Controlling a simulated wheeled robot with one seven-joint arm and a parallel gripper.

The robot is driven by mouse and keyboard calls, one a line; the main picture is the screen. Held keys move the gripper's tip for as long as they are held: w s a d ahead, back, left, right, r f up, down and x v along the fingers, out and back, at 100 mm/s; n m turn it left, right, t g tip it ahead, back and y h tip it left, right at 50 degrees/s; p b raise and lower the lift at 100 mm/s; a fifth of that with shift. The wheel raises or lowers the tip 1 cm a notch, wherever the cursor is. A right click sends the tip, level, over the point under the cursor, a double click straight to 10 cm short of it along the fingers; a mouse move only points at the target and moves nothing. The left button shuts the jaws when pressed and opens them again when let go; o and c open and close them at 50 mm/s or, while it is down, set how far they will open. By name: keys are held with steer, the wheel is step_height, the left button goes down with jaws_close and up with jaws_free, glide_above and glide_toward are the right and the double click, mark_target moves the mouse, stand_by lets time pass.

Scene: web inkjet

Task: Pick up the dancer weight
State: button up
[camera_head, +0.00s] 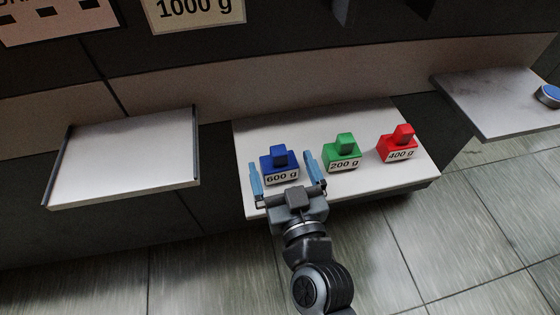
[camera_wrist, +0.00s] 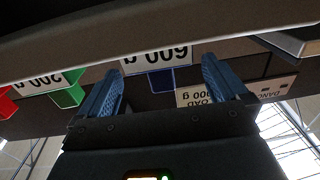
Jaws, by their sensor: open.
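Three labelled weights stand in a row on a white shelf (camera_head: 340,190): a blue one (camera_head: 280,163) marked 600 g, a green one (camera_head: 342,154) marked 200 g and a red one (camera_head: 398,144) marked 400 g. Each has a block-shaped knob on top. My gripper (camera_head: 281,161) is open, with its blue fingers on either side of the blue weight and apart from it. In the wrist view, which is upside down, the 600 g label of the blue weight (camera_wrist: 160,79) shows between the fingertips (camera_wrist: 159,65). No weight is held.
An empty white tray-like shelf (camera_head: 125,160) with dark side edges is at the left. A grey shelf (camera_head: 495,105) at the right holds a round blue-topped object (camera_head: 548,95). A sign reading 1000 g (camera_head: 197,12) is on the dark panel behind. The green weight stands close to the right finger.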

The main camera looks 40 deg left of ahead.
steer(key=shift+x, duration=1.5)
steer(key=c, duration=1.2)
steer(key=shift+c, duration=0.5)
steer(key=shift+r, duration=0.15)
